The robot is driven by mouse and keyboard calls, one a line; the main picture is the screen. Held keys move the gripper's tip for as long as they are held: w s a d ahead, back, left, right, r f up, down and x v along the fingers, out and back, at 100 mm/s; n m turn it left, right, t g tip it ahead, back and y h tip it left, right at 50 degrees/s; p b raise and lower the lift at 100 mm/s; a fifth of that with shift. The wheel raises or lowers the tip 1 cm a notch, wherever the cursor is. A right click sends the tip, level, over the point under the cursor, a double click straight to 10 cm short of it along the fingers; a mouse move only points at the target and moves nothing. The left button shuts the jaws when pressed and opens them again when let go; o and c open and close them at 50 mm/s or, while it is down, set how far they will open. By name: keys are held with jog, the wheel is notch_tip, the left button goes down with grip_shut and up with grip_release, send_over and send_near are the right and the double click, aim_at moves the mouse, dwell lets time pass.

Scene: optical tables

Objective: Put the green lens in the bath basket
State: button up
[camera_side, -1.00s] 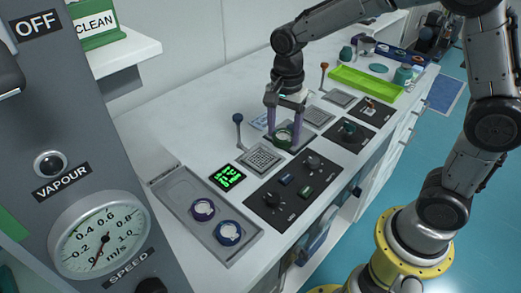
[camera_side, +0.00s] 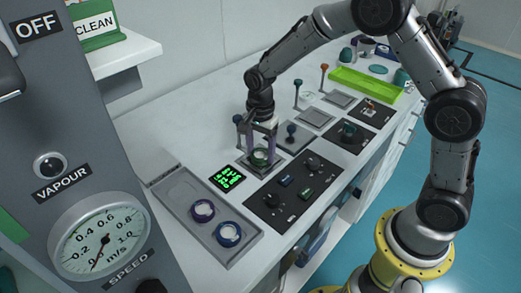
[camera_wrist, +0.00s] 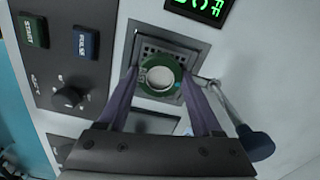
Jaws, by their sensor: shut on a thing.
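The green lens (camera_side: 260,157) is a green ring with a pale centre. It also shows in the wrist view (camera_wrist: 160,76). My gripper (camera_side: 262,152) has its purple fingers shut on the ring's sides, and in the wrist view the fingertips (camera_wrist: 160,80) flank it. The bath basket appears to be the perforated square grid (camera_wrist: 170,50) set in a grey frame beside the green display. The lens is over this grid and hides part of it. I cannot tell whether the lens touches the grid or hangs just above it.
A dark-blue-knobbed lever (camera_wrist: 254,143) stands close beside the right finger. A black panel (camera_side: 293,192) with knobs and buttons lies in front. A bright green tray (camera_side: 365,84) is at the back.

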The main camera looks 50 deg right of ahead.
aim_at(261, 154)
jog(key=shift+f, duration=0.15)
jog(key=o, duration=1.4)
notch_tip(261, 154, up, 13)
jog(key=shift+f, duration=0.2)
jog(key=s+d+r+n+t, duration=0.2)
jog(key=s+r+n, duration=0.3)
jog(key=s, duration=0.4)
jog(key=s+d+r+n+t, duration=0.1)
jog(key=s+r+n+t, duration=0.1)
jog(key=s+r+n, duration=0.5)
jog(key=s+f+n, duration=0.1)
jog(key=s, duration=0.2)
jog(key=s+f+n+t, duration=0.1)
jog(key=s+f, duration=0.1)
jog(key=s, duration=0.1)
jog(key=s+d+f+n, duration=0.1)
jog(key=s+f, duration=0.1)
jog(key=s, duration=0.2)
jog(key=shift+n+t, duration=0.3)
jog(key=shift+n, duration=0.1)
